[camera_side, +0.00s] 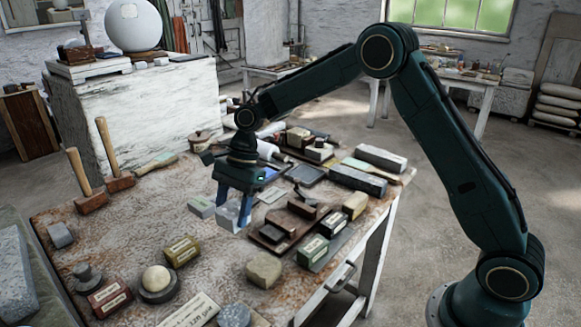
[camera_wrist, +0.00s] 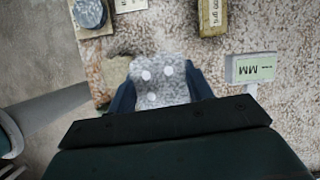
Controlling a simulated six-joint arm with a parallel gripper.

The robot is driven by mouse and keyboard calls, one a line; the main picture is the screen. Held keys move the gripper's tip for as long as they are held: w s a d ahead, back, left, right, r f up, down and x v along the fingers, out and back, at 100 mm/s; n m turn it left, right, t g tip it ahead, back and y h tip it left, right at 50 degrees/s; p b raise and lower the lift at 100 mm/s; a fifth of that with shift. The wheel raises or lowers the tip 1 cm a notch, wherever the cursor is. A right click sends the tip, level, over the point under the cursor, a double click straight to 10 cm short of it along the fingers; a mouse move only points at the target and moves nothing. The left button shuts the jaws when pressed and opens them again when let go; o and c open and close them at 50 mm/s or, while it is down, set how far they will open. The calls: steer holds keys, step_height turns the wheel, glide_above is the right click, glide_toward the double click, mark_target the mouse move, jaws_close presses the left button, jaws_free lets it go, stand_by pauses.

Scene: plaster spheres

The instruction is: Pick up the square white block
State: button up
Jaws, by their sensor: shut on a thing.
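A pale grey-white, squarish block (camera_side: 229,216) is between the fingers of my gripper (camera_side: 235,206) in the side view. In the wrist view the block (camera_wrist: 160,85) looks speckled, with several round white spots on its face. The blue fingers of my gripper (camera_wrist: 161,93) are shut on it from both sides. I cannot tell for sure whether its underside touches the table.
A labelled pale box (camera_side: 201,207) stands just left of the block. A dark tray (camera_side: 270,241) with small blocks lies to the right. A rough stone (camera_side: 264,269), a tan box (camera_side: 182,250) and mallets (camera_side: 115,160) are around. Bare tabletop (camera_side: 130,235) shows at left.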

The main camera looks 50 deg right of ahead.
step_height(320, 180, up, 10)
stand_by(0.4)
stand_by(0.5)
glide_toward(232, 209)
steer(key=d+f, duration=0.4)
steer(key=s+d+f, duration=0.3)
steer(key=d+f, duration=0.1)
steer(key=d, duration=0.5)
steer(key=shift+f, duration=0.2)
steer(key=shift+s+d+f, duration=0.1)
steer(key=shift+d+f, duration=0.05)
steer(key=shift+f, duration=2.65)
steer(key=shift+f, duration=1.9)
